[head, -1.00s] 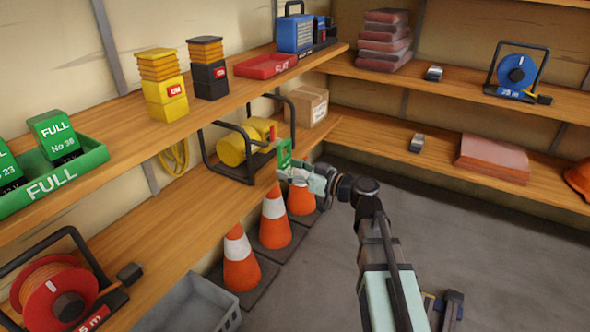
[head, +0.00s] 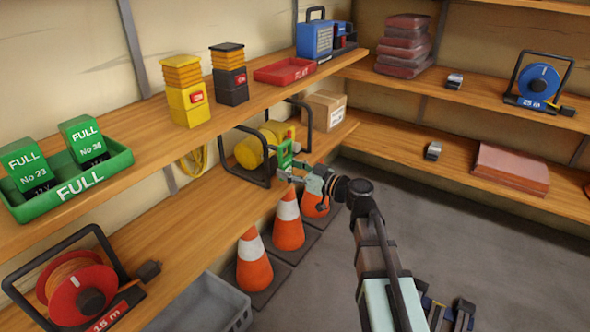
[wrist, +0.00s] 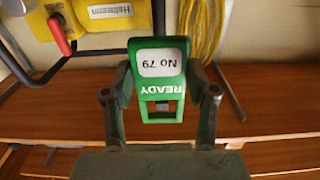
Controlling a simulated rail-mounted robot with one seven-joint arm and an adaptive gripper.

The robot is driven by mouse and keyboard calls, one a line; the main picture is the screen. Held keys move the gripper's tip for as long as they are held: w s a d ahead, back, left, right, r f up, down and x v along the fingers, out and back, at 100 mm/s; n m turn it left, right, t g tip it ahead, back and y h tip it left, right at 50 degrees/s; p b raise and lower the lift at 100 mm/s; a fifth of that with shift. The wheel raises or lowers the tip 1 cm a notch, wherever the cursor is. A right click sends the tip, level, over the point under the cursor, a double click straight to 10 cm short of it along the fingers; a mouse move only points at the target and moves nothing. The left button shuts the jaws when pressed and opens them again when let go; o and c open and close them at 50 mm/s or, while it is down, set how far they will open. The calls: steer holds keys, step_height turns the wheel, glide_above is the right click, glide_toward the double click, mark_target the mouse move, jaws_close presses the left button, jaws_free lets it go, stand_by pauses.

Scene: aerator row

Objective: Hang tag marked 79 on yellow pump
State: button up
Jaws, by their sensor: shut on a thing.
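The green tag (wrist: 160,75) reads READY No 79 and appears upside down in the wrist view. My gripper (wrist: 160,82) is shut on it, one finger on each side; the tag also shows in the head view (head: 286,153). The yellow pump (head: 255,150) sits in a black tube frame on the lower left shelf. In the wrist view, part of the pump (wrist: 98,20) with a red lever (wrist: 60,36) is at the upper left. In the head view my gripper (head: 290,168) is at the pump's front right; I cannot tell whether the tag touches the frame.
A cardboard box (head: 324,110) stands behind the pump. A yellow coiled hose (wrist: 200,28) hangs on the wall. Orange cones (head: 288,222) stand below the shelf edge. The upper shelf (head: 150,160) runs above the pump. The floor (head: 440,230) to the right is open.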

steer(key=shift+p+x, duration=0.35)
steer(key=shift+x, duration=0.65)
steer(key=b, duration=0.1)
steer(key=f+b, duration=0.1)
steer(key=b, duration=0.1)
steer(key=shift+w+a+f, duration=0.2)
steer(key=shift+a, duration=0.15)
steer(key=o, duration=1.1)
steer(key=shift+d+b, duration=0.1)
steer(key=shift+b, duration=0.2)
steer(key=shift+c, duration=0.4)
